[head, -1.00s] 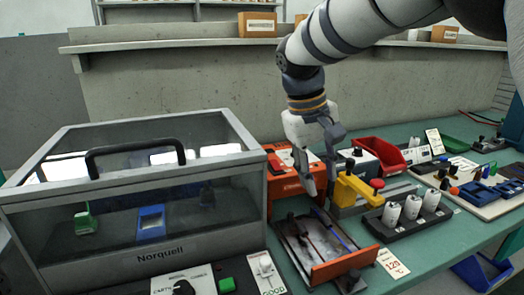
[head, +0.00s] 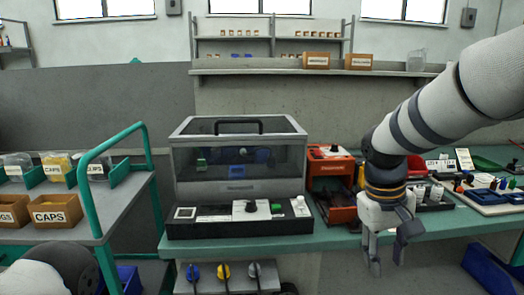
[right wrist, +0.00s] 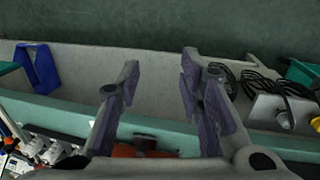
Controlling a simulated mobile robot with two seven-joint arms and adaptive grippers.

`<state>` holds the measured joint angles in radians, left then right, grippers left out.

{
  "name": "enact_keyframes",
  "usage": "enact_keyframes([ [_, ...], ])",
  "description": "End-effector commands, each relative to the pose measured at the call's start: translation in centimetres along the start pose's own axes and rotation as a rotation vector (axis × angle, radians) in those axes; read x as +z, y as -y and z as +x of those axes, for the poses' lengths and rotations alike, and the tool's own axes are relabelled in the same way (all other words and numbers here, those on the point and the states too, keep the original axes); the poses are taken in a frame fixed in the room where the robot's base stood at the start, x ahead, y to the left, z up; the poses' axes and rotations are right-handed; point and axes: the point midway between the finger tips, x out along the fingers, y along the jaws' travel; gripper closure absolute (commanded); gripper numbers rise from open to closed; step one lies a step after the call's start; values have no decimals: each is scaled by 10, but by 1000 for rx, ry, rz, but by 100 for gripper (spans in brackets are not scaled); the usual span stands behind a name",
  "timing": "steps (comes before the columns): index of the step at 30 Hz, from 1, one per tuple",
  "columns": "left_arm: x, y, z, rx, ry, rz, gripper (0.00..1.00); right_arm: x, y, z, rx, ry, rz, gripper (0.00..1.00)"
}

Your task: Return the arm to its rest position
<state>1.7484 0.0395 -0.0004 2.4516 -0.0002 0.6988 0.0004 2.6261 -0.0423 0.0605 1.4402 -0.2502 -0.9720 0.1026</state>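My right arm comes in from the right in the head view, hanging down in front of the bench. Its right gripper (head: 385,262) is open with nothing between the fingers, in front of and a little below the bench's front edge. In the right wrist view the two fingers of the right gripper (right wrist: 155,95) stand well apart, with only floor and bench parts behind them. Of my left arm, only a pale rounded part shows at the lower left of the head view; the left gripper itself is not visible.
The green bench (head: 330,236) carries the Norquell enclosure (head: 240,160), an orange device (head: 330,168) and several racks at the right. A cart (head: 118,205) with bins labelled CAPS stands at the left.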

Motion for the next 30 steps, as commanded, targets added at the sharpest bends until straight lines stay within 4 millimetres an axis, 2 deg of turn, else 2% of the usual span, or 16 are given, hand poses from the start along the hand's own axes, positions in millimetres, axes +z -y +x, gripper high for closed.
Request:
enact_keyframes([
  [1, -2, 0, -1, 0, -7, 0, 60, 10, 10, 33, -28, 22, -10, 66],
  [5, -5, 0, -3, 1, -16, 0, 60, 51, 40, 118, -107, 56, -24, 66],
  [7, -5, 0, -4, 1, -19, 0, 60, 87, 58, 165, -152, 79, -18, 66],
  [8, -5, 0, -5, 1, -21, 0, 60, 106, 66, 184, -171, 88, -12, 66],
  [9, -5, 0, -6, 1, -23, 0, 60, 135, 76, 208, -195, 103, -1, 66],
  [11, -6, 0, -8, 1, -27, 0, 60, 184, 90, 239, -224, 125, 22, 66],
  [12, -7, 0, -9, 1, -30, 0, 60, 219, 98, 254, -236, 139, 42, 66],
  [15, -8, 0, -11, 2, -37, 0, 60, 301, 108, 272, -244, 171, 85, 66],
  [18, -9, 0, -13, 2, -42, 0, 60, 361, 109, 272, -230, 192, 117, 66],
  [19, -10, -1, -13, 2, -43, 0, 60, 373, 109, 270, -224, 195, 124, 66],
  [21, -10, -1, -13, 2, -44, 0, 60, 392, 108, 266, -215, 199, 131, 66],
  [23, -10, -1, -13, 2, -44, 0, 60, 399, 107, 264, -210, 200, 134, 66],
  [30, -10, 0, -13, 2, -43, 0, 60, 399, 107, 265, -209, 196, 134, 66],
])
